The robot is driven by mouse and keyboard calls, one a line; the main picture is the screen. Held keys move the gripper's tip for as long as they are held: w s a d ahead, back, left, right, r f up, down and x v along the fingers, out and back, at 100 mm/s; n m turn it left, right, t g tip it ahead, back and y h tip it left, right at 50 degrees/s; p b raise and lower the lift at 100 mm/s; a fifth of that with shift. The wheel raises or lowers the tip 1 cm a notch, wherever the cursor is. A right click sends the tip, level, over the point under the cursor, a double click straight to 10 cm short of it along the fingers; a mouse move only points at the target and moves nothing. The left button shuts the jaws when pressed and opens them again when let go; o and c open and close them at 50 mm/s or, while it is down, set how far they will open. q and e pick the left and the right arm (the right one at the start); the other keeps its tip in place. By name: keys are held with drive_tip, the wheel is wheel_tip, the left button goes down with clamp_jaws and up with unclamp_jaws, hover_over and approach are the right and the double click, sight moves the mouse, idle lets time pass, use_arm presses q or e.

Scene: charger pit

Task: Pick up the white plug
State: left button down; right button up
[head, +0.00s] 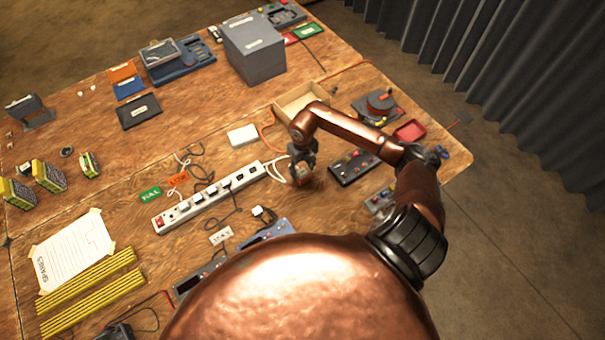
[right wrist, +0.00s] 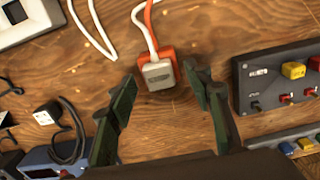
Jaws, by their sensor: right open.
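A pale grey-white plug (right wrist: 158,74) lies on the wooden table, with an orange piece around or under its back end and white and orange cords leading away from it. My right gripper (right wrist: 160,82) is open, with one dark green finger on each side of the plug and a gap to both. In the head view my right gripper (head: 302,162) points down over the table, right of the white power strip (head: 184,206), and largely hides the plug. My left gripper is not in view.
A dark control box with coloured buttons (right wrist: 285,78) stands close right of the gripper. A white-faced plug on a black cord (right wrist: 46,113) lies to the left. An open wooden tray (head: 318,92) and a white box (head: 242,136) lie behind the gripper.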

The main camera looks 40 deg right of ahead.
drive_tip(key=shift+f, duration=0.65)
drive_tip(key=shift+c, duration=0.5)
clamp_jaws()
